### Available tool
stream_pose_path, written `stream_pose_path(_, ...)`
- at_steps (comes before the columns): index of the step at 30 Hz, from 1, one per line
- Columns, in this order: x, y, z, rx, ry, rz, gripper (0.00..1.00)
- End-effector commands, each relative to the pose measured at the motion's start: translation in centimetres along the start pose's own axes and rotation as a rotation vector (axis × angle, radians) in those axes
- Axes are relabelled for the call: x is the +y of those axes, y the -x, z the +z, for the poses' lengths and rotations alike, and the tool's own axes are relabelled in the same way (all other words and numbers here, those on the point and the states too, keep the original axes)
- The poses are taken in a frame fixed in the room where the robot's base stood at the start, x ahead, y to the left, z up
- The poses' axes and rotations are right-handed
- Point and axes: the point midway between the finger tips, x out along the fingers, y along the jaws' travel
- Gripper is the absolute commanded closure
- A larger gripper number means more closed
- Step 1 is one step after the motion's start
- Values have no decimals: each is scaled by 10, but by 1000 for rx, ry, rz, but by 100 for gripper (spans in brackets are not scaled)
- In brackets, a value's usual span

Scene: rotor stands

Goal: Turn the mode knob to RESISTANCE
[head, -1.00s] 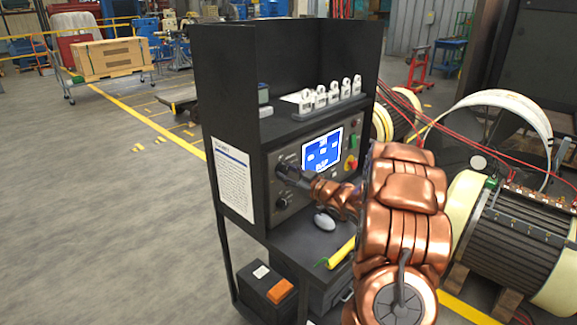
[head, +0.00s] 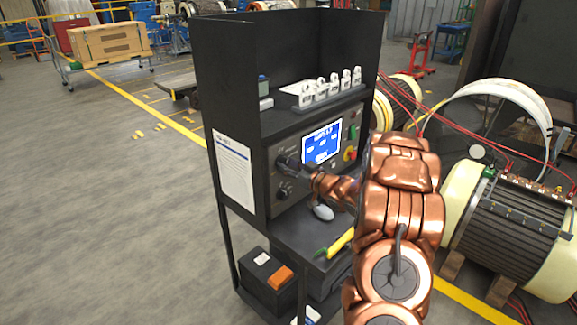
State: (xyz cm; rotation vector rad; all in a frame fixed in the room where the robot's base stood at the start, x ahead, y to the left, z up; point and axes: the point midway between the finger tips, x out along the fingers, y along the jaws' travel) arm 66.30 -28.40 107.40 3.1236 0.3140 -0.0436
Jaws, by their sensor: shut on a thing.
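The dark cart's grey control panel (head: 310,183) carries two knobs on its left side, one above the other. My gripper (head: 288,164) is at the upper knob, shut on it, and its fingers hide most of that knob. The knob's pointer and the labels around it are too small or hidden to read. The lower knob (head: 283,193) is free, just below my gripper. A lit blue screen (head: 322,145) sits to the right of the knobs; its white text is too small to read surely. My copper-coloured arm reaches in from the right.
Green and red buttons (head: 352,140) sit right of the screen. Several white clamps (head: 330,88) stand on the shelf above. A large rotor (head: 510,230) stands at right.

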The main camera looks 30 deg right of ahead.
Motion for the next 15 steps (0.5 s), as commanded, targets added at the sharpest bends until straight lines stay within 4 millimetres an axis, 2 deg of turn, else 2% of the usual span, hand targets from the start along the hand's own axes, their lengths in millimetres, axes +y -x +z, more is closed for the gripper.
stream_pose_path(1, 0, 0, 1, -1, 0, -1, 96)
stream_pose_path(2, 0, 0, 0, -1, 0, -1, 61)
stream_pose_path(3, 0, 0, 0, -1, 0, -1, 56)
stream_pose_path(9, 0, 0, 0, -1, 0, -1, 36)
stream_pose_path(15, 0, 0, 0, 0, 1, 0, 36)
